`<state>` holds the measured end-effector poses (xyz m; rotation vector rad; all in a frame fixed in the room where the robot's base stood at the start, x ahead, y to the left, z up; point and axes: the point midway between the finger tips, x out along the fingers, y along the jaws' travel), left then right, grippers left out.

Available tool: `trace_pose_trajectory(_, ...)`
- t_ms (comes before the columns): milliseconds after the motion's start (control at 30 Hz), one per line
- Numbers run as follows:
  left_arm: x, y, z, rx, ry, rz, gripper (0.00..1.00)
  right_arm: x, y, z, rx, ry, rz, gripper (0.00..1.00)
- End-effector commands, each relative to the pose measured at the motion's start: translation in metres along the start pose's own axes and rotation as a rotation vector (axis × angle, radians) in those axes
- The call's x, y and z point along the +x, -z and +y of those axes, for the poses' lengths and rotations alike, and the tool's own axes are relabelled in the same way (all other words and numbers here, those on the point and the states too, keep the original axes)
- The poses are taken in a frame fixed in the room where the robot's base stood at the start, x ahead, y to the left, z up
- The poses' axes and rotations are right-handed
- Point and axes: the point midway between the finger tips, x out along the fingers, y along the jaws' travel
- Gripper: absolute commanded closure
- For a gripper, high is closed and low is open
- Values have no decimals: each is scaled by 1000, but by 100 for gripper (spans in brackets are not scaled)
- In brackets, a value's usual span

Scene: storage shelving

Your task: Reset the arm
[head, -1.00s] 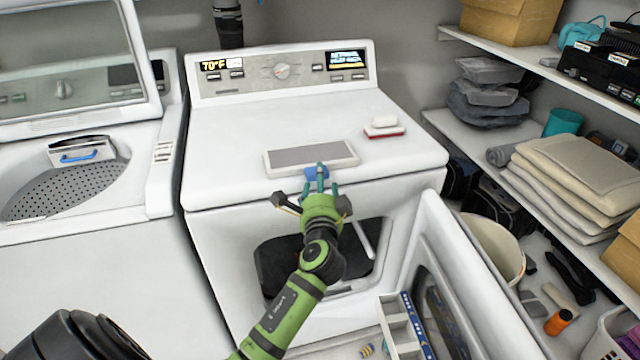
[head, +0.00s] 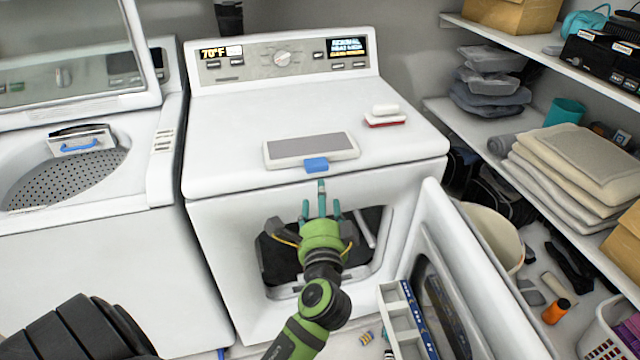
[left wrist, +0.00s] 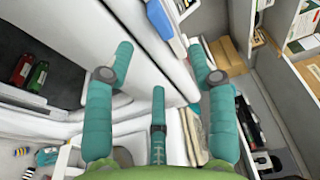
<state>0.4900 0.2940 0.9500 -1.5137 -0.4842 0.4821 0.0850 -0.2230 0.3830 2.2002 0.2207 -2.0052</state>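My left gripper (head: 320,207) is green with teal fingers and stands in front of the dryer's open front, below its top edge. Its fingers are spread apart with nothing between them, as the left wrist view (left wrist: 160,68) shows. A grey-and-white lint screen (head: 310,149) with a blue handle (head: 316,164) lies flat on the dryer top (head: 240,130), its handle at the front edge. The gripper is below the handle and apart from it. My right gripper is in neither view.
The open dryer door (head: 470,290) stands to the right of my left arm. A red-and-white box (head: 385,120) sits on the dryer top. A washer with its lid up is at left. Shelves with folded cloth (head: 570,165) line the right wall. Bottles (left wrist: 34,78) show inside the dryer.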

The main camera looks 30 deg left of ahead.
Motion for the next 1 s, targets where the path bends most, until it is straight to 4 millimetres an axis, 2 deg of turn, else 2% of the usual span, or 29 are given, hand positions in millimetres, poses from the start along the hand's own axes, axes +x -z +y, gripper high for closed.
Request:
trace_pose_trajectory(100,-13,1,1,-1,-3,1,44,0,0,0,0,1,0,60)
trace_pose_trajectory(200,-17,0,2,-1,-4,1,44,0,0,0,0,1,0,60)
trace_pose_trajectory(633,-18,1,2,-1,-4,1,44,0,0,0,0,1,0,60)
trace_pose_trajectory(733,-17,5,11,-1,-23,15,44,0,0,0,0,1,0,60)
trace_pose_trajectory(767,-17,8,18,-1,-37,24,44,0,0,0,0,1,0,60)
trace_pose_trajectory(867,-17,23,61,-13,-123,79,44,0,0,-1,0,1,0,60)
trace_pose_trajectory(967,-25,40,128,-40,-264,147,44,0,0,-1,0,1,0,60)
trace_pose_trajectory(1000,-31,46,158,-56,-329,173,44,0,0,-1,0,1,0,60)
